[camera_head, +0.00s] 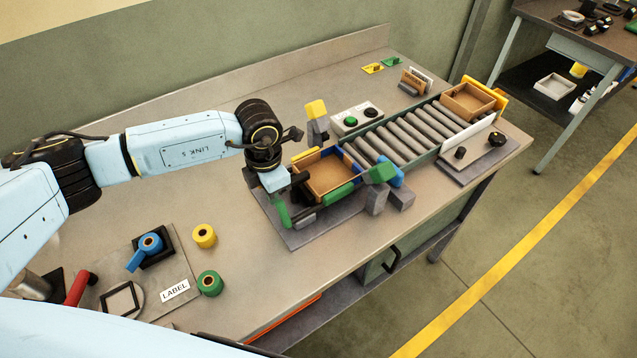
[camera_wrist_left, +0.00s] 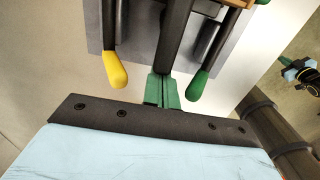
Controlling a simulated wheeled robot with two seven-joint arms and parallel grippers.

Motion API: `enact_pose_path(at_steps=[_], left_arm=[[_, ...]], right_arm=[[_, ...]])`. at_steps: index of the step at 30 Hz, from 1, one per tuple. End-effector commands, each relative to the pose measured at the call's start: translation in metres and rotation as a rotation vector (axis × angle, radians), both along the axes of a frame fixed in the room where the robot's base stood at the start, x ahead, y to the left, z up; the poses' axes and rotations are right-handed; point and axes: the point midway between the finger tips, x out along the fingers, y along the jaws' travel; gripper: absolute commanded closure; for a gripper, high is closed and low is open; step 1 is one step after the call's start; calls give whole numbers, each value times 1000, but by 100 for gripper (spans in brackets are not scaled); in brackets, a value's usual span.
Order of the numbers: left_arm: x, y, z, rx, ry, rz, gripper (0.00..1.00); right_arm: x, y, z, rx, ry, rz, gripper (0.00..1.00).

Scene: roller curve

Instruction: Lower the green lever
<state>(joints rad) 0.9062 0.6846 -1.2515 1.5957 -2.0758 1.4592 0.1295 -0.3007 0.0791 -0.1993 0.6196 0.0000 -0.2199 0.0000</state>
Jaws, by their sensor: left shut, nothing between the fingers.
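The green lever (camera_head: 338,193) has a rounded green handle on a dark rod, at the near side of the wooden tray. In the left wrist view its handle (camera_wrist_left: 198,84) points toward the camera, right of the fingers. A yellow-handled lever (camera_head: 305,153) is on the tray's far side; it also shows in the left wrist view (camera_wrist_left: 115,70), left of the fingers. The fingers also show in the left wrist view (camera_wrist_left: 163,90), between the two handles.
The wooden tray (camera_head: 350,172) is at the near end of the roller conveyor (camera_head: 405,138). A control box with buttons (camera_head: 352,120) stands behind. Yellow (camera_head: 204,236) and green (camera_head: 210,283) rolls lie at the left front.

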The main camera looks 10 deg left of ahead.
Motion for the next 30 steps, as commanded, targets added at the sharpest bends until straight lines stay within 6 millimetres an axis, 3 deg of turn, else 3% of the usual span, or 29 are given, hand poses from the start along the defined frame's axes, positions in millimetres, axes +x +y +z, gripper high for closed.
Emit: enact_pose_path(at_steps=[19, 30], left_arm=[[-22, -25, 0, -1, 2, -3, 100], [-25, -28, 0, 1, 1, -1, 100]], right_arm=[[1, 0, 10, 0, -1, 1, 100], [1, 0, 11, 0, -1, 1, 100]])
